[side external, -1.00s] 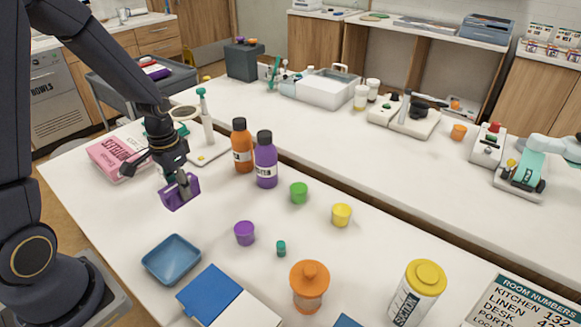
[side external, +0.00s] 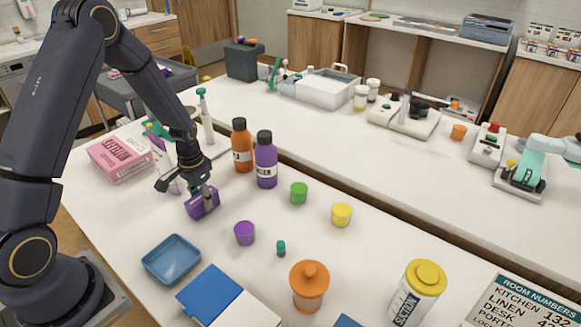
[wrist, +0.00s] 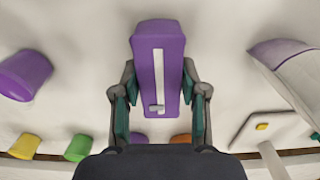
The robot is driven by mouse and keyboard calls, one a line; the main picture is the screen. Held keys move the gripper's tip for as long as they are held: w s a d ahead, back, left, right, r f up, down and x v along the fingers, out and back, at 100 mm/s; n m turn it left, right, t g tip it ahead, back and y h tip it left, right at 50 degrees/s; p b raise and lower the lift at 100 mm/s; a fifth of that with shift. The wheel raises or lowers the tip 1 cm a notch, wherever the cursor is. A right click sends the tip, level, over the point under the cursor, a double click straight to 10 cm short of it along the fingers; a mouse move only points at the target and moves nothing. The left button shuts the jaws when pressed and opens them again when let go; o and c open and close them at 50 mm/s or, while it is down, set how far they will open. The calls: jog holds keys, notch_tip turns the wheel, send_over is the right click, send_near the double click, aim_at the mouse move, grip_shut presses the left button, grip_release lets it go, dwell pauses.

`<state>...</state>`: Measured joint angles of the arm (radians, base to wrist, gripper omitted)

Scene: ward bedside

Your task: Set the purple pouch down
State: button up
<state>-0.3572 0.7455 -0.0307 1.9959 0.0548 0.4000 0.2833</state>
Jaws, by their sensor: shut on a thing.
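The purple pouch (side external: 203,206) is a small purple block-like packet with a pale strip down its face. My gripper (side external: 207,190) is shut on it, and the fingers point down at the white table in the side external view. In the wrist view the pouch (wrist: 158,50) sits between the two teal-padded fingers (wrist: 160,95), its far end extending past them. It is at or just above the table; I cannot tell whether it touches. The purple cup (side external: 244,233) stands to its right, apart from it.
A blue tray (side external: 171,260) lies in front of the pouch. Purple (side external: 266,162) and orange (side external: 242,148) bottles stand behind right. A pink box (side external: 118,158) is at left. Green (side external: 299,193) and yellow (side external: 341,214) cups stand farther right. Bare table lies between the pouch and the tray.

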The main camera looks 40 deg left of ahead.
jog(key=shift+f, duration=0.15)
jog(key=o, duration=1.2)
jog(key=s+d+r+t, duration=0.1)
jog(key=d+r, duration=0.1)
jog(key=r, duration=0.9)
jog(key=s+d+r+t, duration=0.1)
jog(key=s+d+r, duration=0.15)
jog(key=r, duration=0.75)
jog(key=s+d+r+t, duration=0.1)
jog(key=s+d+r, duration=0.1)
jog(key=s+r, duration=0.1)
jog(key=s+d+r+t, duration=0.1)
jog(key=s+d+r, duration=0.2)
jog(key=s, duration=0.2)
jog(key=s+d+r+t, duration=0.1)
jog(key=s+d+r, duration=0.2)
jog(key=s, duration=0.1)
jog(key=shift+s+r+t, duration=0.15)
jog(key=shift+s+t, duration=0.1)
jog(key=shift+t, duration=0.05)
